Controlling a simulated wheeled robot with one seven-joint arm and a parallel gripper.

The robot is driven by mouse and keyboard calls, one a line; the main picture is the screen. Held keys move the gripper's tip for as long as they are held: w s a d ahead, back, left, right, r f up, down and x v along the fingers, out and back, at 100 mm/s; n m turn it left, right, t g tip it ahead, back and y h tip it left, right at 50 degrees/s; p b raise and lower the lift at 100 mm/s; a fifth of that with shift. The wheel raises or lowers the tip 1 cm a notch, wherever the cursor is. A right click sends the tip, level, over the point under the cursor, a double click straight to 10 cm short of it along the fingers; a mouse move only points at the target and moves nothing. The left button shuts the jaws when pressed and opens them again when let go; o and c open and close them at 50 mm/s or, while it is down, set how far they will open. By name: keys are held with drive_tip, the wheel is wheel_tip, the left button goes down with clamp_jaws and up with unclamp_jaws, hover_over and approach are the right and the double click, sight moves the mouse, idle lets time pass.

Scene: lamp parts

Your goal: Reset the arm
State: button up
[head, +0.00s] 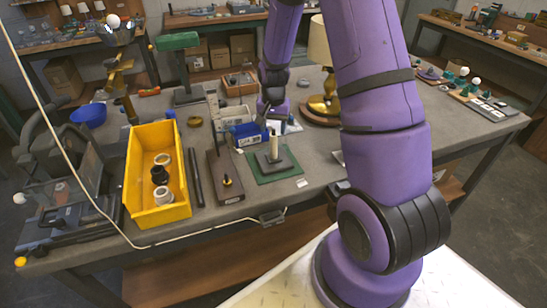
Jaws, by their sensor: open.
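My purple arm reaches over the workbench (313,190). My gripper (267,127) points down above the middle of the bench, small in view and partly hidden by its own wrist; its jaws are open. Just below and in front of it, a dark square lamp base (279,163) with a pale upright post (274,146) stands on a green mat (262,178). I cannot tell the exact gap between the jaws and the post. A brass lamp (322,108) with a cream shade (319,42) stands behind my arm, partly hidden.
A yellow bin (140,190) holds white and black rings. A dark block with a thin upright rod (224,182) and a black bar (194,178) lie beside it. A blue object (246,133) sits left of my gripper. A blue bowl (89,116) is at left.

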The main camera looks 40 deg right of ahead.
drive_tip(key=shift+r, duration=2.8)
drive_tip(key=s+a+r+n+t, duration=0.15)
drive_tip(key=s+a+r, duration=0.3)
drive_tip(key=r, duration=0.45)
drive_tip(key=s+a+r+n+t, duration=0.1)
drive_tip(key=s+a+r+n, duration=0.3)
drive_tip(key=r, duration=0.5)
drive_tip(key=s+a+r+n+t, duration=0.1)
drive_tip(key=s+r, duration=0.3)
drive_tip(key=s, duration=0.5)
drive_tip(key=s+a+r+n+t, duration=0.1)
drive_tip(key=s+a+r+n, duration=0.1)
drive_tip(key=s, duration=0.7)
wheel_tip(320, 180, up, 2)
drive_tip(key=shift+a+r+n+t, duration=0.25)
drive_tip(key=shift+a+n+t, duration=0.1)
drive_tip(key=shift+a, duration=0.4)
